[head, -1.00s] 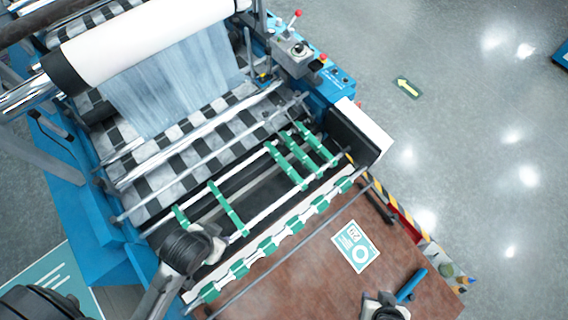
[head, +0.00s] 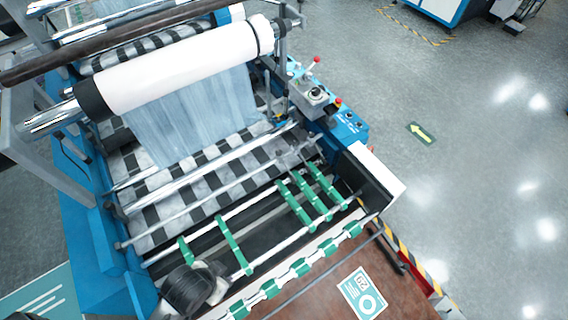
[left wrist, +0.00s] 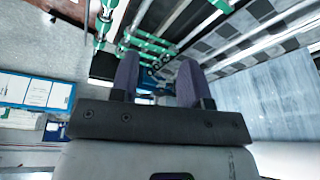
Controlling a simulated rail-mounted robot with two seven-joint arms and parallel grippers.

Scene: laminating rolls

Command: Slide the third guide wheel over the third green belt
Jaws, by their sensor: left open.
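Green belts run between the rollers at the machine's front; a pair (head: 234,246) lies at the left and a group (head: 306,203) farther right. In the left wrist view, green belts (left wrist: 152,44) show ahead of my fingers. Small dark rings (left wrist: 153,71), perhaps guide wheels, show between the fingers; I cannot tell which is the third. My left gripper (head: 216,276) is over the left front of the rollers, its fingertips largely hidden by the wrist in the head view. In the wrist view its two fingers (left wrist: 157,78) are apart, with nothing clearly held. My right gripper is out of view.
A white film roll (head: 185,62) lies behind the belts. A control box (head: 312,97) with levers stands at the right. Metal rods (head: 210,182) cross the machine. A brown table (head: 325,296) with a printed card (head: 362,293) is in front. The floor at right is open.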

